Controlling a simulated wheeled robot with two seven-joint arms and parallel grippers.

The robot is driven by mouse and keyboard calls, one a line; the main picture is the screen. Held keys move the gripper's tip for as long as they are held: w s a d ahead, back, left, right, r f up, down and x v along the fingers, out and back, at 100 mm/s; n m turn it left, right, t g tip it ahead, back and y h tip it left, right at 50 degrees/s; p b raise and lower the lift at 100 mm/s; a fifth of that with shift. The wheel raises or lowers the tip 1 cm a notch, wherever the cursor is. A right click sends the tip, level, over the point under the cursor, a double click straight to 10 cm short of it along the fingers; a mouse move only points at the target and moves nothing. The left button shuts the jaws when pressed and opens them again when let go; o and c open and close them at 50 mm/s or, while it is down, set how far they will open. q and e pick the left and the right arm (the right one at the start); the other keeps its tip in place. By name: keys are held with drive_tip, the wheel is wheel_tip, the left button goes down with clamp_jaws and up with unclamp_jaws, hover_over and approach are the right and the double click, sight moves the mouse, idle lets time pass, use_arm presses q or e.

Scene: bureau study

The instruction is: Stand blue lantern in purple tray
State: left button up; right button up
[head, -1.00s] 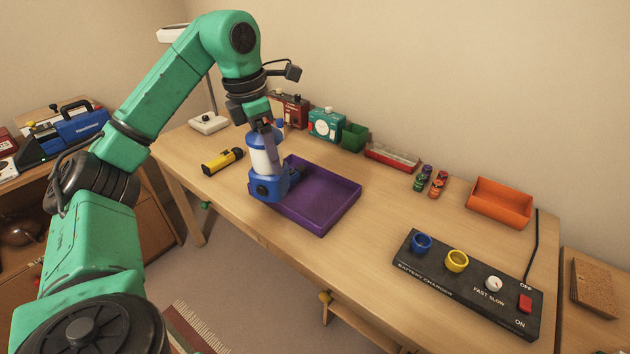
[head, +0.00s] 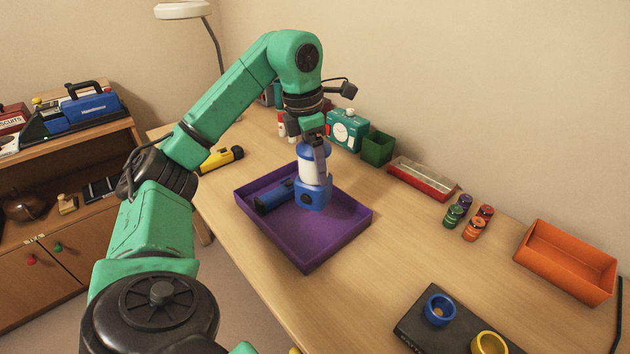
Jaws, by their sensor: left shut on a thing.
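The blue lantern (head: 313,192) has a blue base, a pale middle and a blue top. It is upright, within the outline of the purple tray (head: 316,248), toward the tray's back. I cannot tell whether its base touches the tray floor. My left gripper (head: 313,143) comes down from above and is shut on the lantern's top. The tray lies on the desk, and a blue torch (head: 274,197) lies in it just left of the lantern. My right gripper is not in view.
A yellow torch (head: 221,158) lies left of the tray. Several batteries (head: 472,217), an orange bin (head: 567,262) and a black charger (head: 420,325) are to the right. The tray's front is clear.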

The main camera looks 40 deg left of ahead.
sight(308, 151)
use_arm(q)
wheel_tip(308, 151, down, 9)
drive_tip(key=shift+w+r+b, duration=0.1)
drive_tip(key=shift+b, duration=0.55)
drive_tip(key=shift+w, duration=0.15)
drive_tip(key=shift+f, duration=0.25)
drive_tip(key=o, duration=1.6)
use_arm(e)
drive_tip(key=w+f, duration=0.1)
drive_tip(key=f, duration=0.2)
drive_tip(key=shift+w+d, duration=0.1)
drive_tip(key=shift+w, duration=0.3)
use_arm(q)
drive_tip(key=shift+r, duration=0.1)
drive_tip(key=r+p, duration=0.1)
drive_tip(key=r, duration=0.2)
drive_tip(key=s+r+p, duration=0.1)
drive_tip(key=r+p, duration=0.1)
drive_tip(key=r, duration=0.2)
drive_tip(key=r+p, duration=0.1)
drive_tip(key=r, duration=0.3)
drive_tip(key=shift+s+a+r, duration=0.15)
drive_tip(key=shift+s+a, duration=0.1)
drive_tip(key=shift+a, duration=0.1)
drive_tip(key=shift+s+r+p, duration=0.15)
drive_tip(key=shift+r+p, duration=0.15)
drive_tip(key=shift+r, duration=0.1)
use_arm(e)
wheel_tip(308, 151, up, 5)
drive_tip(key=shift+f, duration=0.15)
